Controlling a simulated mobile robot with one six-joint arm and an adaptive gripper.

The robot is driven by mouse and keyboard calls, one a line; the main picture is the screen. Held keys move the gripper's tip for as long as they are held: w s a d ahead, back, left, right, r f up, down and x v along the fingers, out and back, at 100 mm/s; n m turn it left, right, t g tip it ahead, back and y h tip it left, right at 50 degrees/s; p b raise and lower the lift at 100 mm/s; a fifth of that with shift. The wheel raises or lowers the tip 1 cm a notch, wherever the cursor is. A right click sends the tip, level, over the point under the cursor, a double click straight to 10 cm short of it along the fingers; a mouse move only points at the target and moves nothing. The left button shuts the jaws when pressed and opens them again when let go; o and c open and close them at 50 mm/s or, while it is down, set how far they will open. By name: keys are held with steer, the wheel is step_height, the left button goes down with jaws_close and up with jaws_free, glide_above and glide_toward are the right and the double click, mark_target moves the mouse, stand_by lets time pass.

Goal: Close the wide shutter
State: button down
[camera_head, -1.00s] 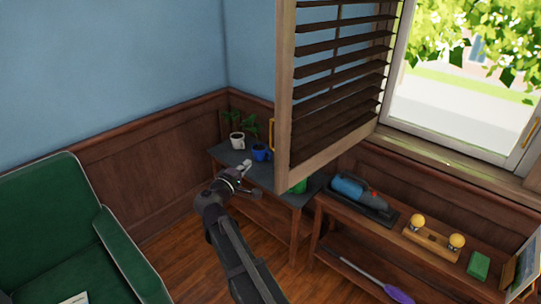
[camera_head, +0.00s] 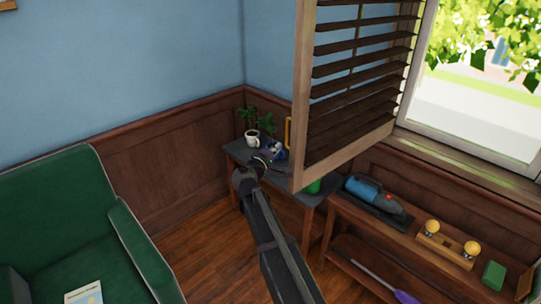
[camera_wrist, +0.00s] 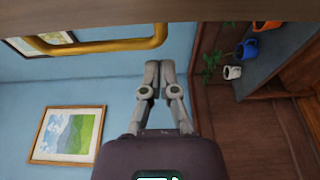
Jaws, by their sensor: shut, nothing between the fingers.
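The wide shutter (camera_head: 360,75) is a wooden frame with dark slats, swung open from the window into the room. Its yellow handle (camera_head: 288,132) just shows past the left edge of the frame. In the wrist view, the handle (camera_wrist: 95,47) is a bar at upper left, below a brown wooden strip that seems to be the shutter's frame (camera_wrist: 150,12). My gripper (camera_head: 273,156) is left of the shutter's lower left corner, in front of the small table.
A dark-topped table (camera_head: 238,151) holds a white mug (camera_head: 252,139), a blue mug and a plant (camera_head: 268,120). A low bench (camera_head: 345,212) with a blue handheld vacuum (camera_head: 363,187) stands under the window. A green armchair (camera_head: 60,195) is at left. Floor between is clear.

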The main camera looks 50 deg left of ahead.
steer(key=shift+d, duration=1.95)
